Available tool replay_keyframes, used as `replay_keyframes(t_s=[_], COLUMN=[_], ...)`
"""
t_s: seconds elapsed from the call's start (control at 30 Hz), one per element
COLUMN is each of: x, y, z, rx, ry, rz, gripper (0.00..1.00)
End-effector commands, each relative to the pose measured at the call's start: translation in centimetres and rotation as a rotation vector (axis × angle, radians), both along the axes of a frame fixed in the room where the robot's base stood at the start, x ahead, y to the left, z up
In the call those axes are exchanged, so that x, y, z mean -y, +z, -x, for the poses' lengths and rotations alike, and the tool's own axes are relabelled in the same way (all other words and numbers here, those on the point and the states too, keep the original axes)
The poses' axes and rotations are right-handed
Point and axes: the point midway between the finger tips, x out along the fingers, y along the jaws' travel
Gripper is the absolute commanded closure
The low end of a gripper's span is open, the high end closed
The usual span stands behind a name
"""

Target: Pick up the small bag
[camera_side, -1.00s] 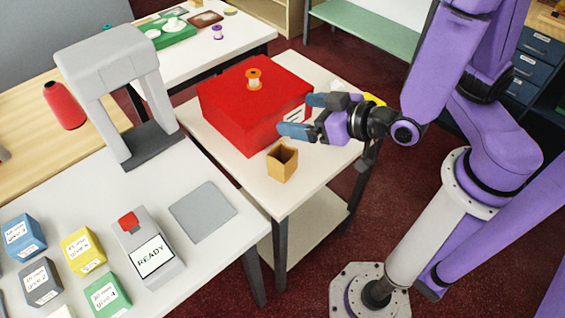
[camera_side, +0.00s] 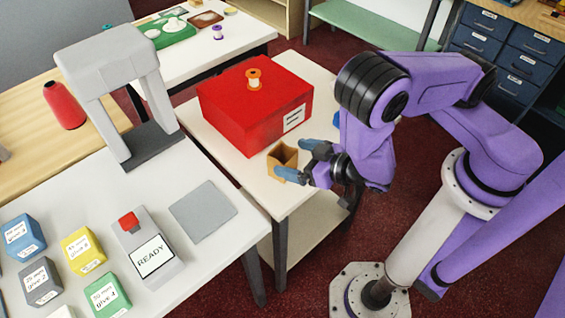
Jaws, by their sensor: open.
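The small bag (camera_side: 277,158) is a tan, open-topped little bag standing upright on the white side table, in front of the red box. My gripper (camera_side: 291,160) is open, its two blue fingers pointing left at the bag. In the picture one fingertip overlaps the bag's right upper edge and the other its lower right part, hiding some of that side. I cannot tell whether the fingers touch it.
The red box (camera_side: 240,118) with an orange spool (camera_side: 254,78) on top stands close behind the bag. The white table (camera_side: 222,160) is bare to the bag's left. A left counter holds a READY device (camera_side: 152,258), a grey pad (camera_side: 203,211) and small labelled boxes.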

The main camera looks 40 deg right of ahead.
Motion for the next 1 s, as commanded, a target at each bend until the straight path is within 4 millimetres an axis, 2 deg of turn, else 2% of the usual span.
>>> replay_keyframes(t_s=[0.43, 0.77, 0.8, 0.87, 0.9, 0.97, 1.0], x=[-1.0, -1.2, -1.2, -1.2, -1.2, -1.2, -1.2], y=[-2.1, -2.3, -2.3, -2.3, -2.3, -2.3, -2.3], z=[-5.0, -5.7, -5.7, -5.7, -5.7, -5.7, -5.7], rx=[0.002, 0.002, 0.002, 0.002, 0.002, 0.002, 0.002], ry=[-0.005, 0.0, 0.0, 0.0, 0.0, 0.0, 0.0], rz=[-0.002, 0.0, 0.0, 0.0, 0.0, 0.0, 0.0], gripper=[0.06, 0.06, 0.1, 0.29, 0.42, 0.6, 0.6])
